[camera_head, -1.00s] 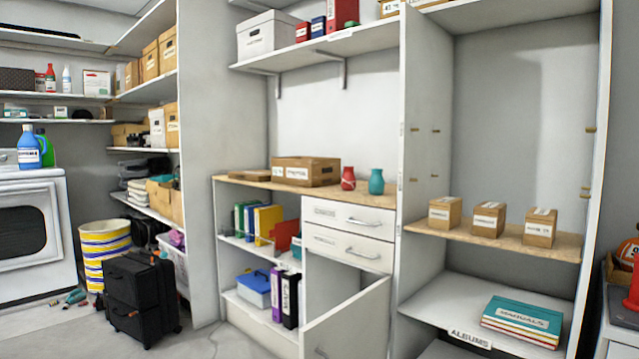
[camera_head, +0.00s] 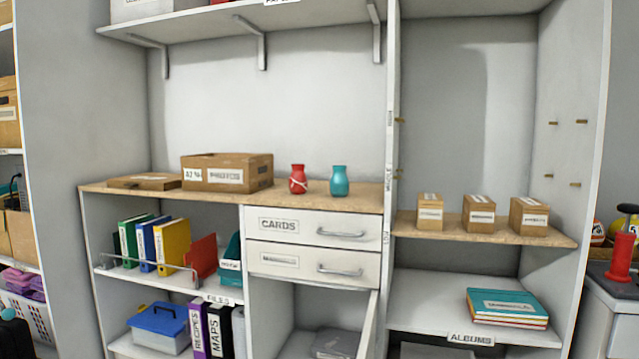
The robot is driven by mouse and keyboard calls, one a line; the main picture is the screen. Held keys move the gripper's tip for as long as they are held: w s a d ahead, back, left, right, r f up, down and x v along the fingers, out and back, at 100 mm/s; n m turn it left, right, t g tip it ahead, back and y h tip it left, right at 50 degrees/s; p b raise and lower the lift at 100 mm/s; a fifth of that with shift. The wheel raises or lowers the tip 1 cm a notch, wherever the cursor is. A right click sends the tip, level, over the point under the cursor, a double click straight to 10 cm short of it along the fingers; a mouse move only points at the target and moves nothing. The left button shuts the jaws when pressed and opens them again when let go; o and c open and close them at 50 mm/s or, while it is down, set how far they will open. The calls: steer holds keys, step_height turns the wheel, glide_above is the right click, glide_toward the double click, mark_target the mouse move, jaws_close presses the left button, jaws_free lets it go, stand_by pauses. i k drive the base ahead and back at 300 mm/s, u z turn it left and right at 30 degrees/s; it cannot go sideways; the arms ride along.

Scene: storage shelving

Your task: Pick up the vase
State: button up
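Two small vases stand upright on the wooden counter (camera_head: 358,196) above the drawers. The red vase (camera_head: 298,179) has a pale band around it and stands on the left. The teal vase (camera_head: 339,181) stands just to its right, a small gap apart. Both are fully visible. My gripper is not in this view.
A cardboard box (camera_head: 228,174) and a flat box (camera_head: 145,182) lie left of the vases. A tall divider panel (camera_head: 392,120) rises on their right. Below, a cabinet door (camera_head: 368,326) stands open beneath the drawers (camera_head: 312,246). Small boxes (camera_head: 479,214) stand on the right shelf.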

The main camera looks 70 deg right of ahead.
mark_target(338, 182)
steer(key=z, duration=0.7)
steer(key=i, duration=1.05)
steer(key=z, duration=1.15)
steer(key=i, duration=0.2)
steer(key=z, duration=0.1)
